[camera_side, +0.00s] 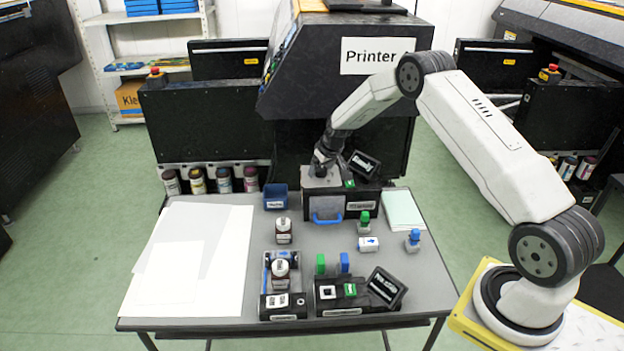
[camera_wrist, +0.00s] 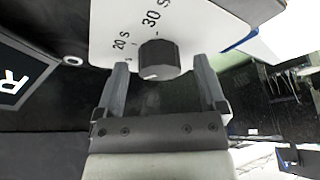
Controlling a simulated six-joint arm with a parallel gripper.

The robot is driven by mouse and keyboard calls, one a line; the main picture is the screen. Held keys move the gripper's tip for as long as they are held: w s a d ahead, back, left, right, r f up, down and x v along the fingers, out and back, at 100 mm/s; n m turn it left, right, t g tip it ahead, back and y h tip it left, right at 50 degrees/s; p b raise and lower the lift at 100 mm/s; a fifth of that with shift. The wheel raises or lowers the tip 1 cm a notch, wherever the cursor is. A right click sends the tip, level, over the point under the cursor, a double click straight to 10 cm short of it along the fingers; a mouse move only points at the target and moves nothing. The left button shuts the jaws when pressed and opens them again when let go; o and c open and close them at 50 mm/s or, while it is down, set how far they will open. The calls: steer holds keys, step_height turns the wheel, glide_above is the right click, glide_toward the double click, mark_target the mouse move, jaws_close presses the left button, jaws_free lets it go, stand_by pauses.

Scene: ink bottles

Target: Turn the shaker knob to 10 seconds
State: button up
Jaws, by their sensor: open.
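The shaker knob (camera_wrist: 158,60) is a dark round knob on a white dial plate in the wrist view. Its white mark points to the lower left of the picture. The labels "20 s" and "30 s" show above it; another label is partly hidden by the left finger. My gripper (camera_wrist: 162,72) is open, with one finger on each side of the knob and visible gaps between. In the side view my gripper (camera_side: 321,164) is low over the top of the black shaker box (camera_side: 380,203) at the table's back; the knob is hidden there.
A screen (camera_side: 364,165) reading "Ready" stands close to the right of my gripper. A blue handle (camera_side: 327,219) is on the box front. Bottles (camera_side: 284,231), a second device (camera_side: 340,309) and small blocks stand nearer. White sheets (camera_side: 170,270) cover the table's left.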

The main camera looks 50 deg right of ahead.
mark_target(328, 181)
steer(key=v, duration=0.7)
steer(key=shift+r, duration=0.35)
steer(key=shift+s+a, duration=0.1)
steer(key=shift+s, duration=0.05)
steer(key=s+a+r+n+g, duration=0.1)
steer(key=s+a+r, duration=0.4)
steer(key=s+a, duration=0.75)
steer(key=s+a+n+g, duration=0.1)
steer(key=s+a, duration=0.8)
steer(key=s, duration=0.5)
steer(key=shift+s+r+y, duration=0.2)
steer(key=shift+s+y, duration=0.05)
steer(key=shift+y, duration=0.15)
